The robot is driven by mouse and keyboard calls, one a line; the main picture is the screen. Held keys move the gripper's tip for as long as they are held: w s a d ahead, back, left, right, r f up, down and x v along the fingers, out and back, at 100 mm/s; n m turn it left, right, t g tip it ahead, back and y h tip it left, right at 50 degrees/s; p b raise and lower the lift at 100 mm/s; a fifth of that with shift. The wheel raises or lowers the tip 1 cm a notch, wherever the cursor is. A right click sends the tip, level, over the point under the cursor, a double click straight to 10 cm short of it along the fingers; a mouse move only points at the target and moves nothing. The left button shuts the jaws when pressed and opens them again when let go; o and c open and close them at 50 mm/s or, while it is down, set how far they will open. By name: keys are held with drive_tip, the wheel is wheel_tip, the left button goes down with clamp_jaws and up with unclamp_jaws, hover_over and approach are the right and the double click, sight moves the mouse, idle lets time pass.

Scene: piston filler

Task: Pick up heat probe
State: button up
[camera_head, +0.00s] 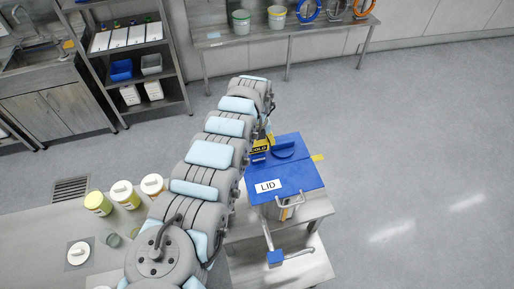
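I cannot make out a heat probe with certainty. My arm reaches up across the middle and bends down at its far end, close to the filler. My gripper is hidden behind the arm, so its fingers do not show. The filler's blue cover (288,172) carries a white LID label (268,186). A yellow sign reading COLD (260,146) is beside the cover's far left edge, partly hidden by my arm. A metal handle (291,200) is at the cover's near edge.
The filler stands on a metal table (315,205). A blue block (275,257) with metal rods is on its lower level. Lidded jars (125,194) stand on the counter at the left. A shelf rack (125,45) and a back bench (330,32) are behind. Floor at right is clear.

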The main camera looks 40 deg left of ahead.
drive_tip(key=shift+c, duration=1.3)
drive_tip(key=shift+r, duration=0.1)
wheel_tip(320, 180, up, 28)
drive_tip(key=b, duration=0.4)
drive_tip(key=shift+b, duration=0.4)
drive_tip(key=shift+d, duration=0.1)
